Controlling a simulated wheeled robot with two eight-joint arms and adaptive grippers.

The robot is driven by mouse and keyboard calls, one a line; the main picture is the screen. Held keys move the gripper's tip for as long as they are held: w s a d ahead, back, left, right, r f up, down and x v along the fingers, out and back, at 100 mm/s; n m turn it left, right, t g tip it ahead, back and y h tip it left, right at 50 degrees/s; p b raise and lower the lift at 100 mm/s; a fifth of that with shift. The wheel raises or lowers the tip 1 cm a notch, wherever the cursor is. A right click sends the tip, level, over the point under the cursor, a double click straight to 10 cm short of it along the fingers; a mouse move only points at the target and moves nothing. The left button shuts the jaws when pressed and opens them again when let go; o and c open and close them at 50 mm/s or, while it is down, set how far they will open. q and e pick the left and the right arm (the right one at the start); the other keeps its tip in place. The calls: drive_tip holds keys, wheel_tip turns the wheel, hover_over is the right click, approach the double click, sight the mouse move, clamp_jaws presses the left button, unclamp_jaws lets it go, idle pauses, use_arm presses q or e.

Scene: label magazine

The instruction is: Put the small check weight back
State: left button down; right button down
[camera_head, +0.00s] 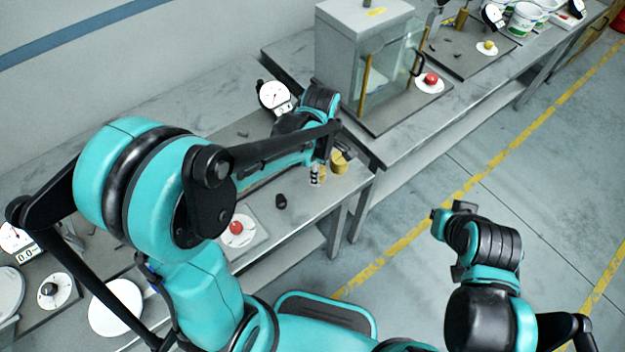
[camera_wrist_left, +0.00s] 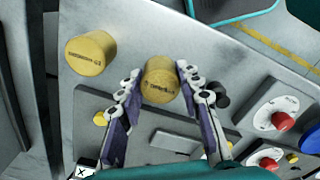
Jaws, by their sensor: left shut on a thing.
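Two brass cylindrical weights with engraved lettering show in the left wrist view. The smaller weight (camera_wrist_left: 160,82) is between the fingertips of my left gripper (camera_wrist_left: 158,88), which is shut on it. The larger weight (camera_wrist_left: 91,58) stands apart on the bare grey bench to its left. In the head view my left gripper (camera_head: 316,172) is at the bench's right end, and a brass weight (camera_head: 340,163) shows beside it; the arm partly hides this area. My right gripper (camera_head: 455,212) is over the floor, away from the bench; its fingers cannot be made out.
A dark plate (camera_wrist_left: 250,147) with a grey recess (camera_wrist_left: 175,142) lies under the left gripper. A black knob-like piece (camera_head: 281,201) and a red knob on a white disc (camera_head: 237,229) are nearby. A dial gauge (camera_head: 272,95) and glass cabinet (camera_head: 385,75) stand behind.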

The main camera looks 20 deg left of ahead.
use_arm(q)
drive_tip(key=shift+a+f, duration=0.5)
drive_tip(key=shift+a, duration=0.35)
drive_tip(key=shift+f, duration=0.2)
drive_tip(key=shift+f+b, duration=0.85)
drive_tip(key=shift+f, duration=1)
drive_tip(key=shift+f, duration=0.15)
drive_tip(key=c, duration=1)
unclamp_jaws()
drive_tip(key=shift+c, duration=0.2)
